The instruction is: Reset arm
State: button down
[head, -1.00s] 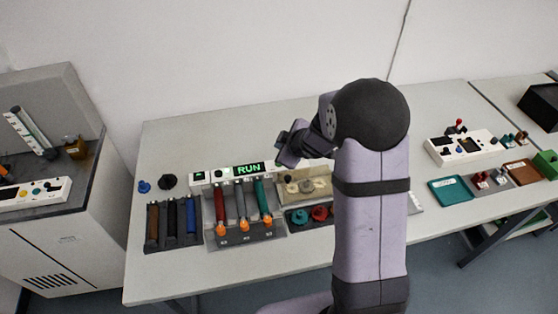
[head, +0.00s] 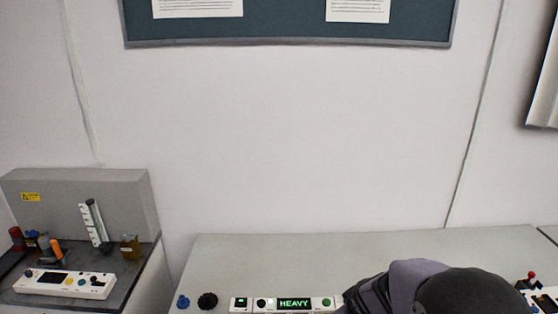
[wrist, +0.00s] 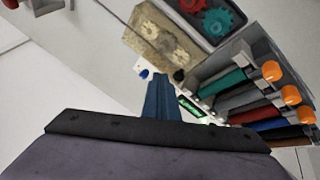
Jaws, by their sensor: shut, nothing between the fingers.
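My arm shows at the bottom right of the head view, its dark rounded joint and lilac links cut off by the frame edge. My gripper (head: 362,299) is at the left end of it, partly hidden. In the wrist view my gripper (wrist: 161,92) shows as narrow blue fingers close together, shut and empty. It appears apart from the things on the table.
The display panel (head: 293,303) reads HEAVY in green. Blue (head: 183,301) and black (head: 208,300) knobs stand left of it. The wrist view shows a roller tray (wrist: 217,70), a tan block (wrist: 141,22) and red and teal gears (wrist: 217,22). A grey machine (head: 80,190) stands left.

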jog(key=s+a+m+g, duration=0.2)
jog(key=s+m+g, duration=0.1)
jog(key=s, duration=0.7)
jog(key=s+a+m+g+y, duration=0.1)
jog(key=s+a+m+g, duration=0.1)
jog(key=s, duration=0.9)
jog(key=shift+s+a+m+g, duration=0.3)
jog(key=shift+m+g, duration=0.1)
dwell(1.3)
